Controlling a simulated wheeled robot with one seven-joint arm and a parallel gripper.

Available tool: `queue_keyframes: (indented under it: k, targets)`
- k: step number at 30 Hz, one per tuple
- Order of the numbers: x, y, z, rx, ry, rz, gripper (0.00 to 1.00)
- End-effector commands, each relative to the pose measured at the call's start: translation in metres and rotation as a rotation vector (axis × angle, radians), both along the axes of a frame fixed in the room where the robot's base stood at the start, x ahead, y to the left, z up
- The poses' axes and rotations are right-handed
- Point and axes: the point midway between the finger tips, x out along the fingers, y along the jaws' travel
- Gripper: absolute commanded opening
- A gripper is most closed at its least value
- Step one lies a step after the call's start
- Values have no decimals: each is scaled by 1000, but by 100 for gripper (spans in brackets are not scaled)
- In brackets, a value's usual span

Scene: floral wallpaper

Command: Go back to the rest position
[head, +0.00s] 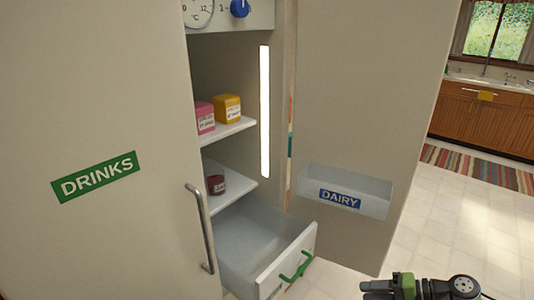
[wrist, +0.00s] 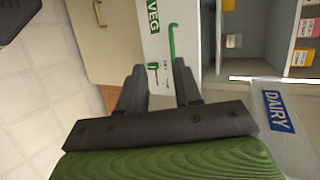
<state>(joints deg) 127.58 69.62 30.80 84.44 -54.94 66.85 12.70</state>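My gripper (wrist: 160,75) is open and empty in the wrist view, with its two dark fingers apart. The white drawer front (wrist: 190,25) with its VEG label and green handle (wrist: 171,40) shows beyond the fingertips, with nothing held. In the head view part of my arm with a green band (head: 408,286) is at the bottom right, in front of the open fridge door and to the right of the drawer. The drawer (head: 255,232) is pulled out at the bottom of the fridge, its green handle (head: 296,266) on the front; its visible inside looks empty.
The fridge's right door (head: 350,100) stands open with a DAIRY bin (head: 372,198). The DRINKS door (head: 110,120) is at left. Shelves hold a pink carton (head: 205,118), a yellow carton (head: 228,108) and a dark red jar (head: 216,185). Tiled floor (head: 450,230) at right is clear.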

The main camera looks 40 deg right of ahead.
Motion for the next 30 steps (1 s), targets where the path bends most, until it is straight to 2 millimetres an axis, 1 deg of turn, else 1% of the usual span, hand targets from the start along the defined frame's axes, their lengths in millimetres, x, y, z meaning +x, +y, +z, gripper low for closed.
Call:
queue_keyframes:
  k: [1,5,8,9,11,12,14,15,16,17,18,20,21,23,24,27,30]
  targets:
    - [18,5,10,-10,42,56,33]
    - [64,23,32,-41,164,191,33]
    - [104,48,54,-96,282,312,33]
    - [122,63,65,-133,336,371,33]
    - [148,90,84,-204,421,455,33]
    - [163,111,97,-262,475,508,33]
    - [181,144,116,-361,542,577,33]
    - [190,166,129,-433,578,615,33]
    - [194,183,139,-489,598,641,33]
    - [197,200,149,-547,613,665,33]
    - [199,222,161,-624,625,691,33]
    - [196,254,180,-742,626,723,33]
    - [192,274,191,-820,614,738,33]
    - [181,302,207,-931,581,755,33]
    - [171,318,216,-1000,545,765,33]
    - [143,349,234,-1141,428,778,33]
    - [119,363,241,-1221,315,784,33]
